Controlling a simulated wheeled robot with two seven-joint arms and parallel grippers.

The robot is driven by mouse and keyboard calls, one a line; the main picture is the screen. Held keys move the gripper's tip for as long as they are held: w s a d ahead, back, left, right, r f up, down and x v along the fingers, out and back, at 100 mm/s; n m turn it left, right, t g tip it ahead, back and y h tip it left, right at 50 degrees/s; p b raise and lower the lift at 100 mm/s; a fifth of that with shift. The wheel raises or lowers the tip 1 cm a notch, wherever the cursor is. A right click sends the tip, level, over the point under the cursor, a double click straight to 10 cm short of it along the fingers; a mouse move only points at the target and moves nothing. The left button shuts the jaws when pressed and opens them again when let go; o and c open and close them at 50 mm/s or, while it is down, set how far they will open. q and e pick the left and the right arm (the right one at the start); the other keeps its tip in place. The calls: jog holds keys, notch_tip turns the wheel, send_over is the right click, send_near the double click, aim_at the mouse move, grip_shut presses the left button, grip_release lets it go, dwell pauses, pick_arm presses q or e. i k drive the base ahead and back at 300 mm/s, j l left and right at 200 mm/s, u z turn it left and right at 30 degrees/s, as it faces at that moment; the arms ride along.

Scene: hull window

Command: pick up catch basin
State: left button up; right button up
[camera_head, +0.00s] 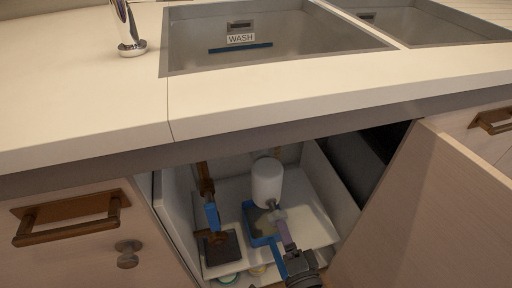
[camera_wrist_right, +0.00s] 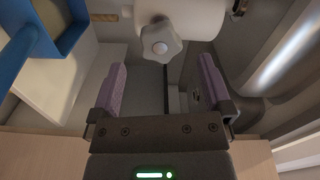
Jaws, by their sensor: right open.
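The catch basin looks to be the blue-rimmed tray (camera_head: 250,238) on the cabinet floor under the sink, with a blue handle toward the front. Its blue rim also shows at the upper left of the right wrist view (camera_wrist_right: 72,40). My right gripper (camera_head: 278,214) reaches into the cabinet beside the basin, at its right, and partly covers it. In the wrist view its purple fingers (camera_wrist_right: 160,88) are spread apart with nothing between them. The basin lies outside the fingers. My left gripper is in neither view.
A white cylinder (camera_head: 267,182) hangs above the basin; its grey star knob (camera_wrist_right: 160,40) is just beyond my fingers. A brown upright piece with a blue part (camera_head: 211,214) and a dark square (camera_head: 222,248) stand left. Cabinet walls and an open door (camera_head: 420,220) bound the space.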

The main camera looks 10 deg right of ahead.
aim_at(260, 233)
jog(key=k, duration=1)
